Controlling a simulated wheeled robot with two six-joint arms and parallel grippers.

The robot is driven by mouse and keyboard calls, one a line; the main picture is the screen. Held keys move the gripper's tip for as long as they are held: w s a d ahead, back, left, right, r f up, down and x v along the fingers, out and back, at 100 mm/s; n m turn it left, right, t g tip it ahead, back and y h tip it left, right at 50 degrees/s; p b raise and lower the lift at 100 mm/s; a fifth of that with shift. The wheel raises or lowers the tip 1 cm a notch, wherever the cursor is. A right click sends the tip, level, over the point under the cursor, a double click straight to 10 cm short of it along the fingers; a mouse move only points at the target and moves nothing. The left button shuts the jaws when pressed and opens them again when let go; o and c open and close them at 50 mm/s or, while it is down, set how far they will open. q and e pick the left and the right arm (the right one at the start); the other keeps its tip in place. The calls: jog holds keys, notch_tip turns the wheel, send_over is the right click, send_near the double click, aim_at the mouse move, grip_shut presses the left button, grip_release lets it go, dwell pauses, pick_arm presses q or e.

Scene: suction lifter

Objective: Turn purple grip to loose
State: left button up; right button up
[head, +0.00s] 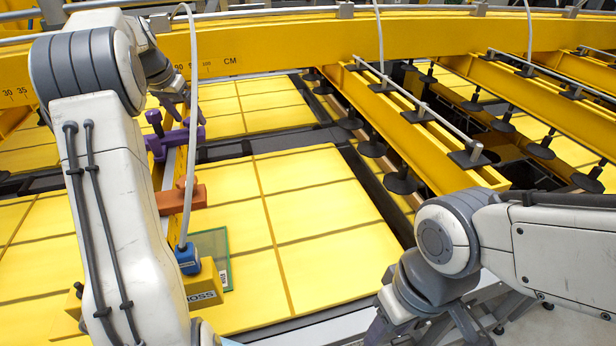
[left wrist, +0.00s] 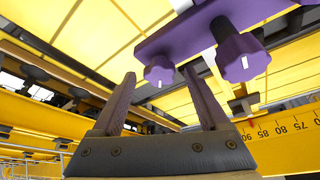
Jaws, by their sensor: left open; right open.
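The purple grip (head: 157,147) sits on a yellow beam left of centre in the head view, partly hidden by my left arm. In the left wrist view it is a purple bar (left wrist: 190,27) with two lobed knobs: a near-left knob (left wrist: 158,70) and a right knob (left wrist: 238,52) with a white mark. My left gripper (head: 180,98) is open and empty just beside the grip; in the left wrist view (left wrist: 160,76) its fingertips point toward the left knob. Contact cannot be told. My right gripper (head: 424,328) is open at the bottom of the head view, far from the grip.
An orange clamp (head: 185,198) and a yellow block with a blue top (head: 204,285) lie nearer on the same beam, beside a green pane (head: 212,250). A yellow scale beam (head: 290,45) crosses behind. Yellow panels (head: 320,235) spread flat; suction cups hang at right.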

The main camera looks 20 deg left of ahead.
pick_arm(q)
jog(key=shift+a+r+m+h+p, duration=0.15)
jog(key=shift+m+h+p, duration=0.4)
jog(key=shift+m, duration=0.55)
jog(key=shift+r+m+h+p, duration=0.1)
jog(key=shift+m+h+p, duration=0.25)
jog(key=shift+m+p, duration=0.7)
jog(key=shift+s+a+r+b, duration=0.25)
jog(key=shift+r+b, duration=0.25)
jog(key=shift+b, duration=0.55)
jog(key=v, duration=0.9)
jog(key=w+d+f+g+b, duration=0.1)
jog(key=d+f+b, duration=0.25)
jog(key=d, duration=0.55)
jog(key=w+d+f+g+b, duration=0.1)
jog(key=w+d+f+b, duration=0.2)
jog(key=d, duration=0.7)
jog(key=s+d+f+b, duration=0.1)
jog(key=s+d+f, duration=0.2)
jog(key=d, duration=0.2)
jog(key=s+d+f+b, duration=0.2)
jog(key=d+f, duration=0.1)
jog(key=d, duration=0.3)
jog(key=s+d+f+m+g+b, duration=0.1)
jog(key=s+d+f, duration=0.2)
jog(key=d, duration=0.3)
jog(key=shift+s+f+h+b, duration=0.3)
jog(key=shift+f+b, duration=0.1)
jog(key=shift+f, duration=0.05)
